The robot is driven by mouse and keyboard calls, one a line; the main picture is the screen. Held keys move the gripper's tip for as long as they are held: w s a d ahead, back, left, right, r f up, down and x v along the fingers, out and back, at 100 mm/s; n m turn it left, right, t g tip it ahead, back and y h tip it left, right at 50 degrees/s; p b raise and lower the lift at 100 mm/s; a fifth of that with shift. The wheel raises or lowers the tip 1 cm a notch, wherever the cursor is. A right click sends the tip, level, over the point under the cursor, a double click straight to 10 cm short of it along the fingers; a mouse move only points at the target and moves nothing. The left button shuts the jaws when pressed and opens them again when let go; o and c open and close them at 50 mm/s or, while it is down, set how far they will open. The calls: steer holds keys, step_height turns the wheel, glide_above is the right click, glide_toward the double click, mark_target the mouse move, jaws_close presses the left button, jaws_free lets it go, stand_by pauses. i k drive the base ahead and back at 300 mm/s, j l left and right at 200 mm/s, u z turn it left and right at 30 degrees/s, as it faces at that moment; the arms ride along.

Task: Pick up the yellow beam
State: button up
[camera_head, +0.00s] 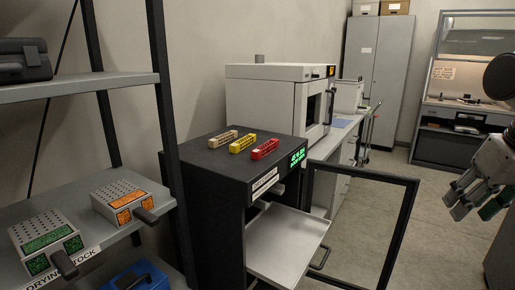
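The yellow beam (243,143) lies flat on top of the black cabinet (205,152), between a tan beam (222,139) and a red beam (265,149). It has a lattice of openings along its side and is clear of both neighbours. My gripper (474,206) is at the right edge of the view, far to the right of the beam, hanging fingers down. Its fingers look spread apart with nothing visible between them. A green patch shows at its right finger. Part of my arm is cut off by the frame.
The cabinet's framed door (398,235) stands open toward the right, and a metal tray (282,240) sticks out below the green display. A shelf rack (160,70) stands close on the left. A white machine (262,95) is behind. Floor (400,185) is clear at right.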

mark_target(234, 147)
steer(key=i+j+u, duration=0.25)
steer(key=i, duration=0.15)
steer(key=i+j+u, duration=0.25)
steer(key=i, duration=0.15)
steer(key=l, duration=0.1)
